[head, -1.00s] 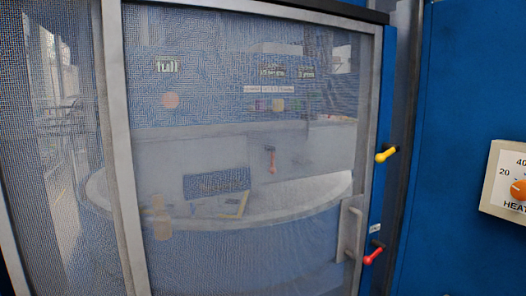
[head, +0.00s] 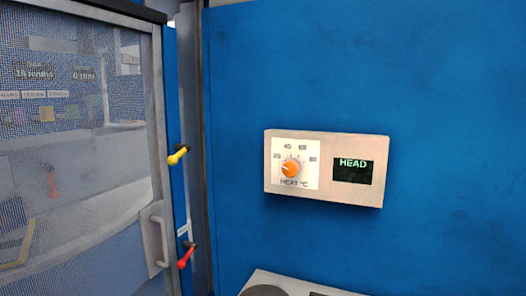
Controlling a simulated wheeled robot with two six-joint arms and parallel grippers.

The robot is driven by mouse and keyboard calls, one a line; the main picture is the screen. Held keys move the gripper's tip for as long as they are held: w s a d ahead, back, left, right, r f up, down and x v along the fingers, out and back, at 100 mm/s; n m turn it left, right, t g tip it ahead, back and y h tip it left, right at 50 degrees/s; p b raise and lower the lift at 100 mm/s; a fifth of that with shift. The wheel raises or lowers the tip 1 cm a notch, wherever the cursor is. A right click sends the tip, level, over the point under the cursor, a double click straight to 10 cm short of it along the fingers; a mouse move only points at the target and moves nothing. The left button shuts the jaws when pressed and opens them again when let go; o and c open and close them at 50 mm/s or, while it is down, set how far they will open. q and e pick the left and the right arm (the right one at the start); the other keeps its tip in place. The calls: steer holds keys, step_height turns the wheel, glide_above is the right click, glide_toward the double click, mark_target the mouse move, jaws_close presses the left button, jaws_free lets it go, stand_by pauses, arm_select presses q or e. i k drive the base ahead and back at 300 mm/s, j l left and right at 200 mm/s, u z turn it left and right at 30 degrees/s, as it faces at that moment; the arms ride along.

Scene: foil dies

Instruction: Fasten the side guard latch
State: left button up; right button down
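The mesh guard door (head: 156,110), with a grey frame and a grey pull handle (head: 158,240), is at the left of the head view. Its right edge lies along a blue post. Two small levers sit on that post: a yellow one (head: 177,156) higher up and a red one (head: 185,258) lower down, beside the pull handle. Both slope down to the left from dark pivots. A small white label is just above the red lever. I cannot tell from their looks which lever is the side guard latch. Neither gripper is in view.
A beige box (head: 323,194) on the blue wall (head: 430,90) carries an orange heat dial (head: 291,168) and a dark display reading HEAD. A pale unit (head: 300,283) juts in at the bottom. Behind the mesh is another red lever (head: 53,181).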

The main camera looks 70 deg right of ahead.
mark_target(182, 149)
steer(key=z, duration=1.7)
